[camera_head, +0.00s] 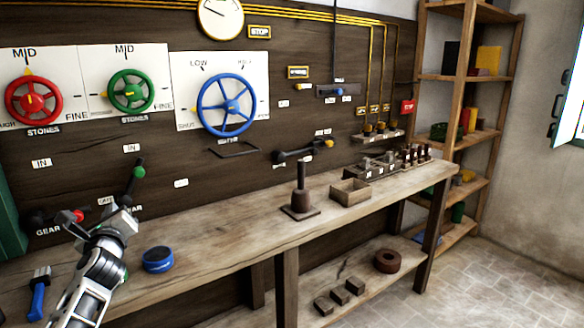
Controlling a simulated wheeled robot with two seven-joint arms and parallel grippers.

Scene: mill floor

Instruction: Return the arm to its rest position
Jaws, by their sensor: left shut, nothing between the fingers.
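My left arm comes in from the bottom left, and its gripper (127,203) is shut and empty. It is in front of the dark wall panel, above the left part of the workbench (225,245). A lever with a green knob (138,172) shows just above the gripper; I cannot tell whether they touch. A red knob (77,216) on a dark lever shows to the gripper's left. My right gripper is not in view.
A blue round tin (158,259) and a blue-handled tool (39,295) lie on the bench near my arm. A dark upright post (300,190) and an open wooden box (350,192) stand farther right. Red (34,99), green (131,92) and blue (225,105) handwheels are on the wall.

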